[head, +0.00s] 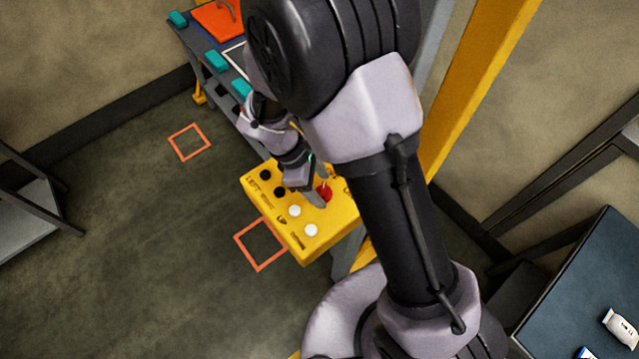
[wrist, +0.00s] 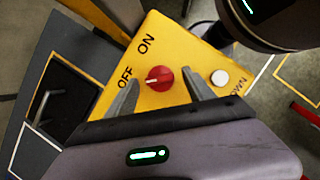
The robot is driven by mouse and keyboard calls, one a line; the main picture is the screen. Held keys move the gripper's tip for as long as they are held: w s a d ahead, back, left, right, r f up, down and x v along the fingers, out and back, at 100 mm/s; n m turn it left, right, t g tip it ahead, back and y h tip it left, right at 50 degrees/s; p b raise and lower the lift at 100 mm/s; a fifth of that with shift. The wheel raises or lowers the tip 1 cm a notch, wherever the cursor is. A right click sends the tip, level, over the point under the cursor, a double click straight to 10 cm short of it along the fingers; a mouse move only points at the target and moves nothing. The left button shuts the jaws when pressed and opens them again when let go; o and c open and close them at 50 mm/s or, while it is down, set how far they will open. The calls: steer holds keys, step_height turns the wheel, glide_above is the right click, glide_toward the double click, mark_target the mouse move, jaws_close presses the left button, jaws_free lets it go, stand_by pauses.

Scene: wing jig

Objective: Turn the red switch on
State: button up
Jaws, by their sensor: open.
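The red switch (wrist: 159,78) is a round knob on a yellow control panel (wrist: 178,40), with the labels OFF and ON printed beside it. Its white pointer mark points left, toward the word OFF. In the head view the red switch (head: 324,191) shows on the yellow panel (head: 331,222), partly hidden by my gripper. My gripper (wrist: 158,88) is open, one finger on each side of the switch in the wrist view. I cannot tell whether the fingers touch it.
The panel also carries white buttons (head: 311,230) and black buttons (head: 265,175). A grey bench (head: 192,48) with teal blocks (head: 217,61) and an orange plate (head: 214,20) stands behind. A dark table (head: 590,270) is at the lower right. Open floor lies left.

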jaws_close()
steer(key=shift+m, duration=0.4)
steer(key=m, duration=0.1)
steer(key=m+g, duration=0.1)
steer(key=m+p, duration=0.1)
steer(key=m, duration=0.1)
steer(key=shift+w+d+g+y, duration=0.1)
steer(key=shift+w+g+y, duration=0.15)
steer(key=shift+g+y, duration=0.15)
steer(key=m+g+y, duration=0.1)
steer(key=m, duration=0.3)
steer(key=shift+w+d, duration=0.1)
steer(key=shift+d, duration=0.05)
steer(key=m+y, duration=0.1)
steer(key=m, duration=0.3)
steer(key=shift+d+m+g+y+b, duration=0.15)
steer(key=shift+m+g+y+b, duration=0.2)
steer(key=shift+m+g+y, duration=0.05)
steer(key=shift+d+m+y+b, duration=0.15)
steer(key=shift+m+y+b, duration=0.55)
steer(key=shift+m, duration=1.4)
jaws_free()
